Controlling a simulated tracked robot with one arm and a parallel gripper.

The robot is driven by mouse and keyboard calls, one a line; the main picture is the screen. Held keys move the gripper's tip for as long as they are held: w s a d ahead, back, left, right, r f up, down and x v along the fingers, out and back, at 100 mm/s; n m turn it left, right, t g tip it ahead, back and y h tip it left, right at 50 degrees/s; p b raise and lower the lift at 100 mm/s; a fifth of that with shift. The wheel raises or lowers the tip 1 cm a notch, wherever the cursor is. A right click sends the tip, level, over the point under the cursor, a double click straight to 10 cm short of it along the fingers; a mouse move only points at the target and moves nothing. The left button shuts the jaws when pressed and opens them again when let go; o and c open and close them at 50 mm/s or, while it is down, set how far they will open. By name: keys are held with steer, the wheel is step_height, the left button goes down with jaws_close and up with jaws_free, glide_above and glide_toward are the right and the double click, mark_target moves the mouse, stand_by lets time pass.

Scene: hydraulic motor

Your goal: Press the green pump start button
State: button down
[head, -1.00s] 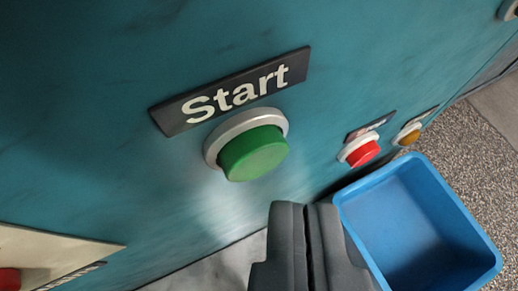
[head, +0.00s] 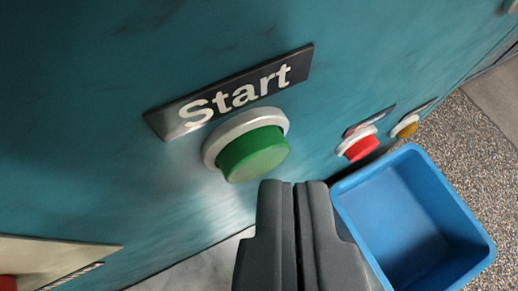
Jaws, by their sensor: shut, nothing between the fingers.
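The green start button (head: 253,154) sits in a pale round collar on the teal panel (head: 140,90), under a black plate reading "Start" (head: 235,92). The button stands out from its collar. My gripper (head: 293,184) is shut and empty, with its dark fingers side by side. Its fingertips are just below and to the right of the green button in the picture. They look close to its lower edge, but I cannot tell if they touch it.
A red button (head: 361,147) and an amber button (head: 406,127) sit farther right on the panel. A blue open bin (head: 478,262) stands on the speckled floor at right. A pale plate (head: 55,258) is at lower left.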

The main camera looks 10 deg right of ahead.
steer(key=shift+w+a+r+b, duration=0.15)
steer(key=shift+w+b, duration=0.1)
steer(key=shift+b, duration=0.2)
stand_by(0.6)
steer(key=shift+s+f, duration=0.1)
steer(key=shift+f, duration=0.15)
stand_by(0.4)
steer(key=shift+s+d+f+b, duration=0.25)
steer(key=shift+s+b, duration=0.1)
steer(key=shift+b, duration=0.05)
steer(key=shift+s, duration=0.15)
steer(key=s, duration=0.2)
steer(key=s+d+b, duration=0.1)
steer(key=s, duration=0.1)
steer(key=shift+s+d, duration=0.15)
steer(key=shift+s, duration=0.15)
steer(key=shift+r, duration=0.15)
stand_by(0.5)
